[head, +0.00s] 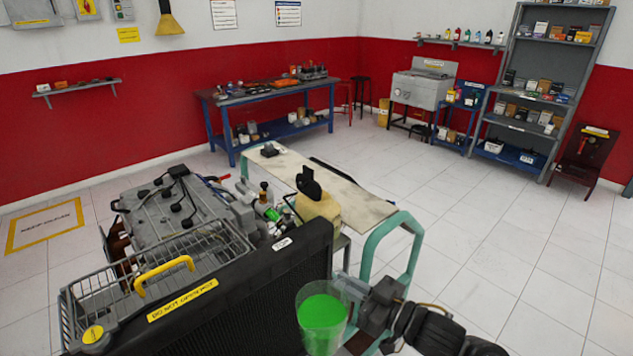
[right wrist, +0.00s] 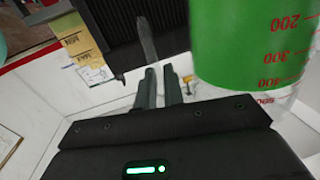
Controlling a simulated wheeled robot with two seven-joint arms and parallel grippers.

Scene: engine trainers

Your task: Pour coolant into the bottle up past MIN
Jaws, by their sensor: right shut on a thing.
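A clear measuring jug (head: 322,318) holds bright green coolant and stands out in front of the black radiator. In the right wrist view the jug (right wrist: 245,45) shows red volume marks upside down. My right gripper (head: 372,306) is shut on the jug's grey handle (right wrist: 147,38), at the jug's right side. The cream-yellow bottle (head: 322,209) sits behind the radiator, farther back than the jug and apart from it. A black cap or fitting (head: 309,183) is on its top. Its MIN mark cannot be made out in the head view. My left gripper is not in view.
The radiator (head: 270,290) and a grey wire basket (head: 150,270) with a yellow handle stand in front of the engine (head: 180,210). A teal frame rail (head: 390,238) curves right of the bottle. A pale board (head: 300,175) lies behind it. Open tiled floor lies to the right.

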